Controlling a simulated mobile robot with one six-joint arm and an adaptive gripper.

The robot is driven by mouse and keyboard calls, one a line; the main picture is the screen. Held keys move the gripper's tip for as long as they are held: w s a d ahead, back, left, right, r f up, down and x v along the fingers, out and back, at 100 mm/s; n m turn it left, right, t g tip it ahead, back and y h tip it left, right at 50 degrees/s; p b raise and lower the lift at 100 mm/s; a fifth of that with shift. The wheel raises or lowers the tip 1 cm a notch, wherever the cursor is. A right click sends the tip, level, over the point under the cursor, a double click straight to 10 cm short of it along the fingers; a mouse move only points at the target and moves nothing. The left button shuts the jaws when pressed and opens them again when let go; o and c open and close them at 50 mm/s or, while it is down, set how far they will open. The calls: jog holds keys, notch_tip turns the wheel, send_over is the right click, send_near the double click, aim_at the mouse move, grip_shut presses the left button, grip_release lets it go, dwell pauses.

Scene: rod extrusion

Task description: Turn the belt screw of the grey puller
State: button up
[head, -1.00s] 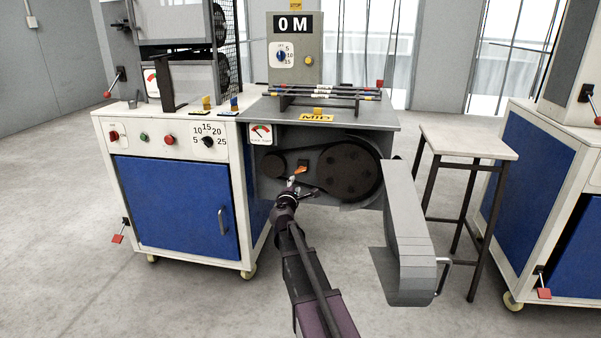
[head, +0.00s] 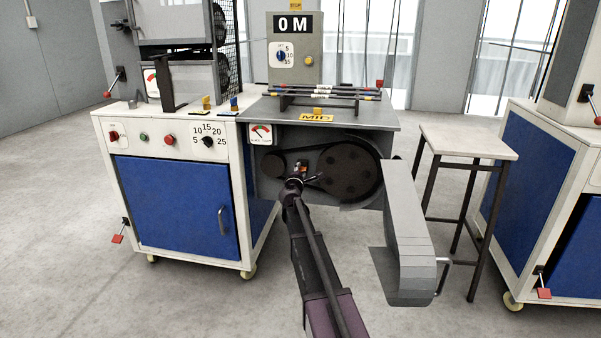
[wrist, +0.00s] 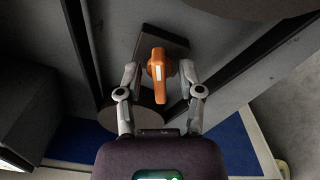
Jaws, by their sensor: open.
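The grey puller (head: 385,118) stands in the middle of the head view, with its belt and large dark pulley (head: 350,172) exposed on the front. The orange belt screw (wrist: 158,68) shows in the wrist view, with a white mark on its handle. It sits on a dark block (wrist: 172,42). My gripper (wrist: 160,74) is open, with one finger to the left and one to the right of the orange handle, and gaps show on both sides. In the head view my gripper (head: 301,178) is in front of the screw and mostly hides it.
The opened grey belt cover (head: 407,235) hangs to the right of my arm. A small gauge (head: 261,133) is at the puller's upper left. A white cabinet with a blue door (head: 170,205) stands left. A stool (head: 468,142) stands right.

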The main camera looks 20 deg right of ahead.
jog(key=shift+c, duration=0.2)
grip_shut()
jog(key=shift+n, duration=0.5)
jog(key=shift+o, duration=0.2)
grip_release()
jog(key=shift+s, duration=0.1)
jog(key=v, duration=1.2)
